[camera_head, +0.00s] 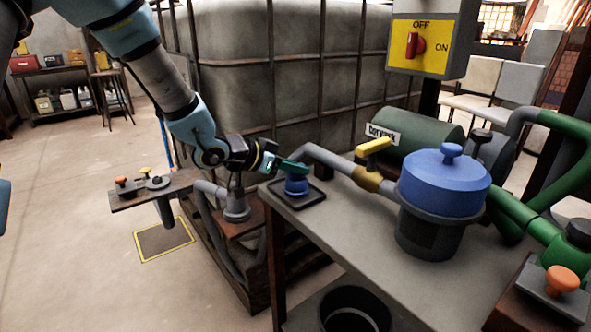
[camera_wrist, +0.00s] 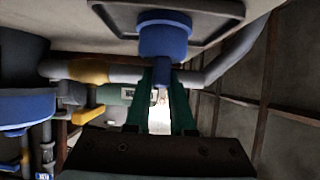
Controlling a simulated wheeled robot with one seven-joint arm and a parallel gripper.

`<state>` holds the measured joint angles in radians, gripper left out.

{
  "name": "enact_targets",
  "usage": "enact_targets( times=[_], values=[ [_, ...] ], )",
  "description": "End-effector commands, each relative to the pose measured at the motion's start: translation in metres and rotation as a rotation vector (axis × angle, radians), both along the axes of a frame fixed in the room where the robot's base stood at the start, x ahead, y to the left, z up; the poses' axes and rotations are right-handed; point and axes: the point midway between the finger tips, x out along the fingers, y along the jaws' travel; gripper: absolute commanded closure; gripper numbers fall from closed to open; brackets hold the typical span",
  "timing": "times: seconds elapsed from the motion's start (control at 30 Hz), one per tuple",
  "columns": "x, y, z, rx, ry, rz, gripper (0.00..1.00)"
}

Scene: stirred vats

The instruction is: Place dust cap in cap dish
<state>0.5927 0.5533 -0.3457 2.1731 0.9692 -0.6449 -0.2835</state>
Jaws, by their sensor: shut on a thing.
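The blue dust cap (camera_head: 297,186) is at the middle of the dark square cap dish (camera_head: 312,197), near the left end of the grey bench. It looks upright, with its knob up. My gripper (camera_head: 294,167), with green fingers, reaches in from the left and is shut on the knob. In the wrist view, the picture is turned over: the cap (camera_wrist: 165,35) is at the top, its knob between the fingertips (camera_wrist: 162,72), with the dish (camera_wrist: 225,10) behind it. I cannot tell whether the cap's base touches the dish.
A grey pipe with a yellow-handled valve (camera_head: 373,147) runs just behind the dish to a blue-lidded vat (camera_head: 443,185). A caged tank (camera_head: 290,80) stands behind. The bench top (camera_head: 345,225) in front is clear.

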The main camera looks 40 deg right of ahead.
Motion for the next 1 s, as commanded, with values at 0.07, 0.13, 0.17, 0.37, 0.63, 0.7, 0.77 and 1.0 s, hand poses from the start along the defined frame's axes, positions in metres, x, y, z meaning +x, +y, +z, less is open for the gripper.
enact_targets(
  times=[0.07, 0.13, 0.17, 0.37, 0.63, 0.7, 0.77, 1.0],
  values=[
    [0.0, 0.0, 0.001, 0.0, 0.0, 0.0, 1.0],
    [0.0, 0.0, 0.0, 0.0, 0.0, 0.0, 1.0],
    [0.0, 0.0, -0.001, 0.0, 0.0, 0.0, 1.0],
    [0.0, 0.0, -0.002, 0.0, 0.0, 0.0, 0.62],
    [0.0, 0.0, -0.002, 0.0, 0.0, 0.0, 0.48],
    [0.0, 0.0, -0.001, 0.0, 0.0, 0.0, 0.48],
    [0.0, 0.0, 0.001, 0.0, 0.0, 0.0, 0.48],
    [0.003, 0.028, 0.018, 0.0, -0.001, 0.003, 0.48]
  ],
)
